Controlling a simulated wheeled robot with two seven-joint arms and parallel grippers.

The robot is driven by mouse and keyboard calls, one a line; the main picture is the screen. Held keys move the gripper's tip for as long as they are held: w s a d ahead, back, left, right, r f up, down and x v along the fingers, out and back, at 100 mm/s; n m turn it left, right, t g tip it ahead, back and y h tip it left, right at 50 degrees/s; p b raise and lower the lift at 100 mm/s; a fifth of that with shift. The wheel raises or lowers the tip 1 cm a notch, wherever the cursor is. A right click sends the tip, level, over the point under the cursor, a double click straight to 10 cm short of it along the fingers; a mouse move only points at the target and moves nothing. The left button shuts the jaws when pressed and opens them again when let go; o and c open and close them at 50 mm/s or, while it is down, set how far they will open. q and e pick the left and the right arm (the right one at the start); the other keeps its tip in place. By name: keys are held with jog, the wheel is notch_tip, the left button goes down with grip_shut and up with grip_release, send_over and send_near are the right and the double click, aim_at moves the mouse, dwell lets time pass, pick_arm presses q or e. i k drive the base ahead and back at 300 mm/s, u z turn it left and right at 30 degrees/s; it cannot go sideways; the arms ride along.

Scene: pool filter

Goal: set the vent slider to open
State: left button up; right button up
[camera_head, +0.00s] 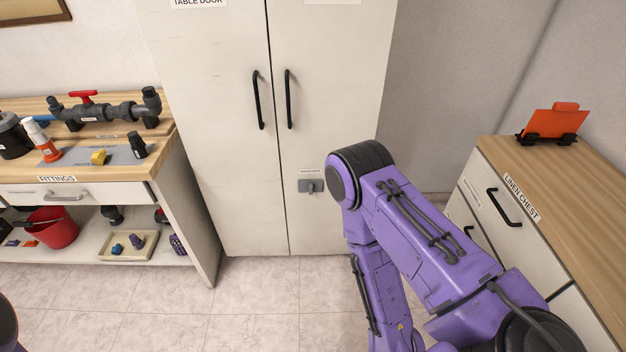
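No part that I can name for sure as the vent slider shows. A small grey fitting (311,186) sits low on the right door of the tall cabinet, under a small label too small to read. I cannot tell whether it is the slider or a latch. My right arm stands in front of the cabinet's lower right, its elbow close to the right of this fitting. Its forearm runs down out of the picture, so the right gripper is hidden. Only a sliver of my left arm shows at the lower left edge; the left gripper is out of view.
A tall white cabinet (205,130) with two black handles is shut. A fittings bench (125,172) with a valve pipe (110,110) stands left. A linen chest (590,180) with an orange item (555,122) stands right. Tiled floor (250,310) is clear before the cabinet.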

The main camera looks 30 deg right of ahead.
aim_at(310, 186)
jog(key=z, duration=0.6)
jog(key=i, duration=0.75)
jog(key=z, duration=1.15)
jog(key=i, duration=0.25)
jog(key=z, duration=0.25)
